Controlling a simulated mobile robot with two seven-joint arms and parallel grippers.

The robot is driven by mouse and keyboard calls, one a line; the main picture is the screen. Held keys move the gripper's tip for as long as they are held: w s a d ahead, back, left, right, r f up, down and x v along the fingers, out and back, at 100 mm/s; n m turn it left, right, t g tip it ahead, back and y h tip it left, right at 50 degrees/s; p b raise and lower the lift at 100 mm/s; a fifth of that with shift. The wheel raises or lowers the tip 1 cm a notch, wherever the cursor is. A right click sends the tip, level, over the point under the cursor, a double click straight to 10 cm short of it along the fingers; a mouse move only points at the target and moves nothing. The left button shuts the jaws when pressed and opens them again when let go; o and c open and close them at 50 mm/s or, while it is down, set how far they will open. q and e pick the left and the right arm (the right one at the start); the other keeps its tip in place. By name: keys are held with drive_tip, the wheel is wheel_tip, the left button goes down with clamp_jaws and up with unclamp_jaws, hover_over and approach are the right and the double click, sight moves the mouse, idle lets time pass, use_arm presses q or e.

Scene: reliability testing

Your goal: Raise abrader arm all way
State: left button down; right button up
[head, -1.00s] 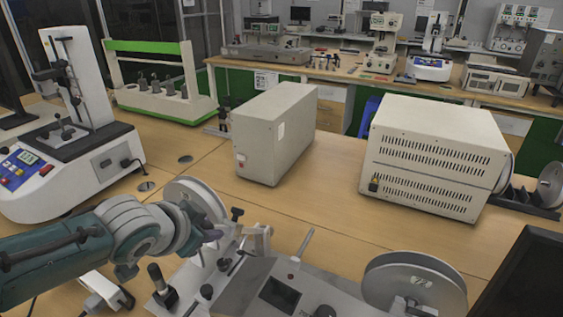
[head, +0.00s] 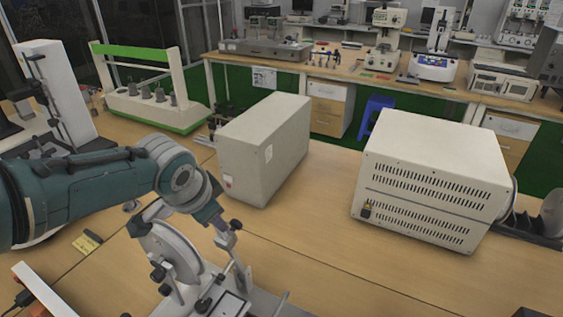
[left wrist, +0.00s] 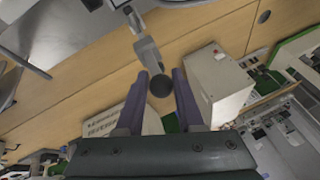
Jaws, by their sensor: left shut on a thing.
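The abrader stands at the bottom of the head view, cut off by the lower edge, with a pale upright wheel (head: 172,254) at its left. My left gripper (head: 228,224) is above it, at the top of a slim tilted metal arm (head: 243,272). In the left wrist view, the left gripper (left wrist: 161,76) has its two purple fingers on either side of a dark round knob (left wrist: 160,86) at the end of the pale abrader arm (left wrist: 149,54). The gripper is shut on that knob. The arm's pivot is not clearly visible. My right gripper is not in view.
A beige box (head: 262,150) stands just behind the gripper, and a larger vented box (head: 432,185) is at the right. A green-and-white rack (head: 150,92) is at the back left. The table (head: 320,235) between abrader and boxes is clear.

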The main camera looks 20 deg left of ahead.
use_arm(q)
drive_tip(key=shift+w+a+r, duration=0.1)
drive_tip(key=shift+w, duration=0.1)
drive_tip(key=c, duration=0.6)
unclamp_jaws()
drive_tip(key=shift+w, duration=0.1)
drive_tip(key=p+v, duration=0.5)
drive_tip(key=v, duration=0.5)
